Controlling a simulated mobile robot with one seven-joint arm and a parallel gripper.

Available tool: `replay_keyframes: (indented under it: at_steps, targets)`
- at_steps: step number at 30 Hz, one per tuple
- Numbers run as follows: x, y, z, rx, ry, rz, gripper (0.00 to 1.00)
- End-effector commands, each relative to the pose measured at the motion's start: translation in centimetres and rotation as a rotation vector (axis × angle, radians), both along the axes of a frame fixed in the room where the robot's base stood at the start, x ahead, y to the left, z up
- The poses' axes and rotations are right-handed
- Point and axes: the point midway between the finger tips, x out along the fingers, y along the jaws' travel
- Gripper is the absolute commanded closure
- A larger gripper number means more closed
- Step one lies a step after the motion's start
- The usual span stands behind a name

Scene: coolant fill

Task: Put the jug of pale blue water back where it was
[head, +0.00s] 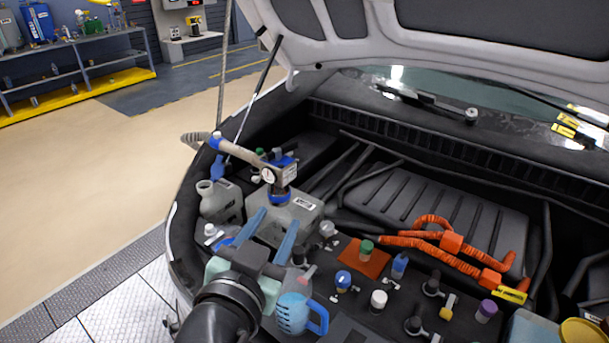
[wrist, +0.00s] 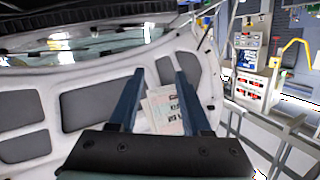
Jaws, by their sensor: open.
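The jug of pale blue water (head: 293,313) stands upright in the engine bay at the bottom middle of the head view, with a blue handle on its right side. My wrist overlaps its left side in the picture. My gripper (head: 276,217) is open, with its blue fingers pointing up and away from the jug. Nothing shows between the fingers in the wrist view (wrist: 160,76) except a paper label in the background, under the hood. The jug is not visible in the wrist view.
A grey jug (head: 218,201) stands left of a grey box (head: 302,214) with a blue-collared fitting. Several small coloured caps, including a green one (head: 366,247) and a white one (head: 378,299), stand right of the jug. Orange cables (head: 415,243) run farther right. The open hood (head: 400,50) hangs above.

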Motion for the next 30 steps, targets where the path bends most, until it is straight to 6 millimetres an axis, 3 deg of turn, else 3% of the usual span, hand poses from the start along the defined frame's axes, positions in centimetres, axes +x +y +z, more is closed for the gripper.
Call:
replay_keyframes:
  at_steps: [1, 4, 6, 9, 12, 15, 18, 30]
  targets:
    - [0.6, -0.9, 5.8, -0.009, -0.123, 0.038, 0.52]
    - [-0.4, -2.0, 15.7, -0.075, -0.355, 0.111, 0.52]
    - [-2.4, -2.8, 21.8, -0.136, -0.511, 0.135, 0.52]
    - [-5.9, -3.7, 28.4, -0.223, -0.703, 0.146, 0.52]
    - [-9.0, -4.3, 32.5, -0.292, -0.836, 0.138, 0.52]
    - [-10.9, -4.5, 34.5, -0.332, -0.909, 0.132, 0.52]
    - [-11.6, -4.6, 35.2, -0.346, -0.933, 0.129, 0.52]
    - [-11.5, -4.5, 34.3, -0.345, -0.929, 0.131, 0.52]
